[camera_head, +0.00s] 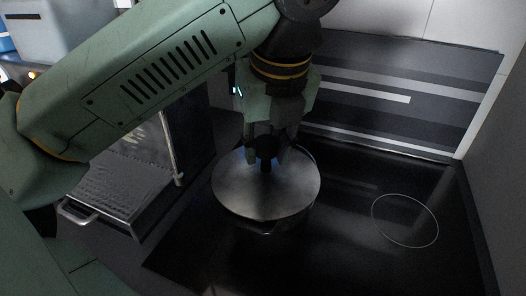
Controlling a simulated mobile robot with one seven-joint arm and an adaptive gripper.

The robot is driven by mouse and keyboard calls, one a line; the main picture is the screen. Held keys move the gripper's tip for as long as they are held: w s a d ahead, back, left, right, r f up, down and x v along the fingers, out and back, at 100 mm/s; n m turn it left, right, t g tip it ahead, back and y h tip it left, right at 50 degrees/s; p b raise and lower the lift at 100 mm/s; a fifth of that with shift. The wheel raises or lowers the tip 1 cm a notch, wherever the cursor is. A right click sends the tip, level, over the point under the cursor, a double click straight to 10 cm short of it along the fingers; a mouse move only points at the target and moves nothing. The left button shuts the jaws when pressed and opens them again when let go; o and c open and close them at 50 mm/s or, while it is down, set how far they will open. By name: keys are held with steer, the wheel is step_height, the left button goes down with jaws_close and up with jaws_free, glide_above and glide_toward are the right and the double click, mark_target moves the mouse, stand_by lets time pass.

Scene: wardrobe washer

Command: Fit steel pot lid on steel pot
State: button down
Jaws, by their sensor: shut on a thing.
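The steel pot lid (266,195) is a shiny round disc with a dark knob (266,146) at its centre. My gripper (266,152) points down and is shut on the lid's knob. The steel pot (270,227) is mostly hidden below the lid; only a bit of its side shows under the lid's near edge. The lid is over the pot, but I cannot tell whether it rests on the rim or is held slightly above it.
The black cooktop (345,240) has a thin ring marking (405,220) and free room on the right. A striped back panel (400,95) stands behind it. At left is an open metal drawer or rack (115,185) with a handle. A grey wall bounds the right side.

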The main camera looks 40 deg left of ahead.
steer(key=w+a, duration=0.1)
steer(key=w, duration=0.1)
steer(key=w+a+p, duration=0.1)
steer(key=w, duration=0.1)
steer(key=w+a+p, duration=0.1)
steer(key=w, duration=0.1)
steer(key=shift+r, duration=0.1)
steer(key=shift+w+a+f+b, duration=0.1)
steer(key=shift+w+f+b, duration=0.2)
steer(key=shift+f, duration=0.2)
steer(key=shift+s+f+b, duration=0.1)
steer(key=shift+f+b, duration=0.65)
steer(key=shift+f+b, duration=0.8)
steer(key=shift+b, duration=0.25)
stand_by(0.7)
steer(key=c, duration=1.2)
jaws_free()
steer(key=o, duration=0.4)
steer(key=shift+c, duration=0.2)
steer(key=shift+r, duration=0.15)
